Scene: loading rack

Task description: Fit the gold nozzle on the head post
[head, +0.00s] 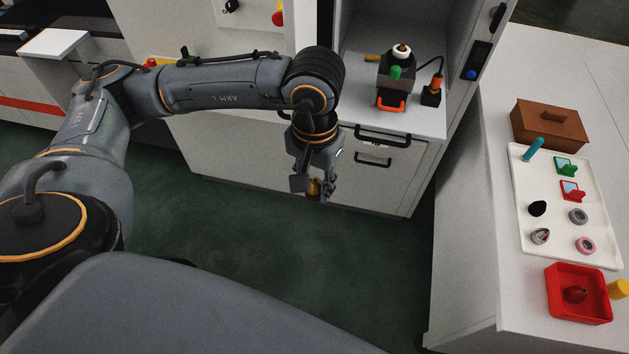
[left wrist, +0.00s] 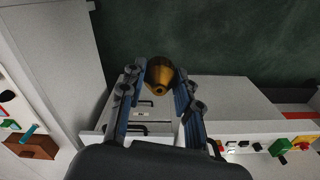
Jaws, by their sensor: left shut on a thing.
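The gold nozzle (head: 314,187) is held between the fingertips of my left gripper (head: 313,190), hanging over the green floor in front of the white cabinet. In the left wrist view the nozzle (left wrist: 160,74) sits between the blue-grey fingers of the gripper (left wrist: 160,80), its narrow end with a dark hole facing the camera. A black device (head: 394,84) with a white ringed top, a green knob and an orange handle stands in the cabinet bay, up and right of the gripper. I cannot tell for sure which part is the head post. My right gripper is not in view.
The cabinet front (head: 385,176) with black drawer handles is close behind the gripper. A small black box (head: 431,95) with an orange top stands beside the device. The right counter holds a brown box (head: 549,124), a white tray (head: 523,205) of small parts and a red bin (head: 579,315).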

